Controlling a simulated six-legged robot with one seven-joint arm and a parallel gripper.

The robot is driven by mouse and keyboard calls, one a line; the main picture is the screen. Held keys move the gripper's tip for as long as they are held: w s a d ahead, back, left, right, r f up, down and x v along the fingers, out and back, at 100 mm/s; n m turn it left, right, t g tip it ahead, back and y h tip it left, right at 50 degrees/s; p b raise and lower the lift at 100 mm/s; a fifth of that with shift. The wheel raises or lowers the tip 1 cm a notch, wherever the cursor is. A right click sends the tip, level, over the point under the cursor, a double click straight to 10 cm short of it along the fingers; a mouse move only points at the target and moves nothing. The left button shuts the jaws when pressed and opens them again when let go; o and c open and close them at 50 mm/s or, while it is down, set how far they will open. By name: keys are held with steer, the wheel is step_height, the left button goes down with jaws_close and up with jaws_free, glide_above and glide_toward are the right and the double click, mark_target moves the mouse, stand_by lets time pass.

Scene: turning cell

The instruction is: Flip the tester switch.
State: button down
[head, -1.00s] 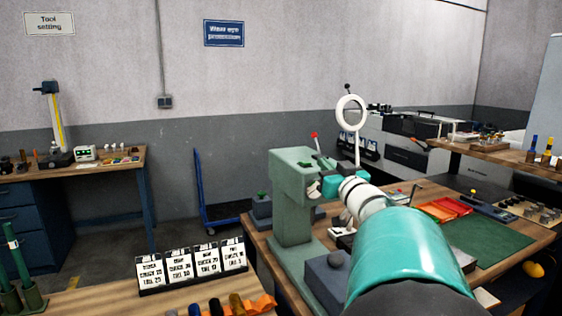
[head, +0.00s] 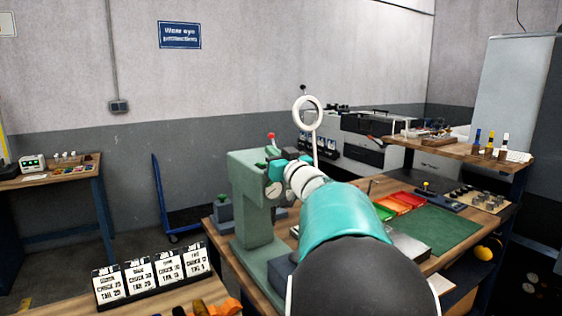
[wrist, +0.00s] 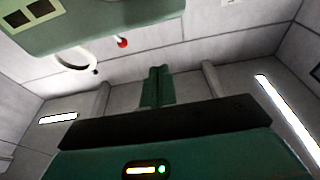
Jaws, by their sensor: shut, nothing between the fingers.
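The pale green tester (head: 250,205) stands on the wooden bench, with a tall column and an overhanging head. A red-tipped lever (head: 271,137) rises from its top; the red tip (wrist: 122,42) also shows in the wrist view, beside the tester's green head (wrist: 110,22). I cannot tell which part is the switch. My gripper (head: 273,170) is at the tester's head, in front of it and below the red tip; contact cannot be told. In the wrist view my gripper's teal fingers (wrist: 157,72) are together and empty. My arm hides part of the tester's right side.
A white ring on a stand (head: 307,112) rises just behind my arm. Red and orange trays (head: 400,203) and a green mat (head: 438,230) lie on the bench to the right. Number cards (head: 152,275) stand at the front left. A blue trolley (head: 165,200) is behind.

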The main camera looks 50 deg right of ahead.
mark_target(262, 164)
steer(key=x, duration=0.3)
step_height(262, 164, down, 3)
steer(key=shift+s+a, duration=0.1)
steer(key=shift+s, duration=0.05)
steer(key=shift+f, duration=0.5)
steer(key=shift+f, duration=0.45)
steer(key=shift+s+f, duration=0.1)
steer(key=shift+f, duration=0.05)
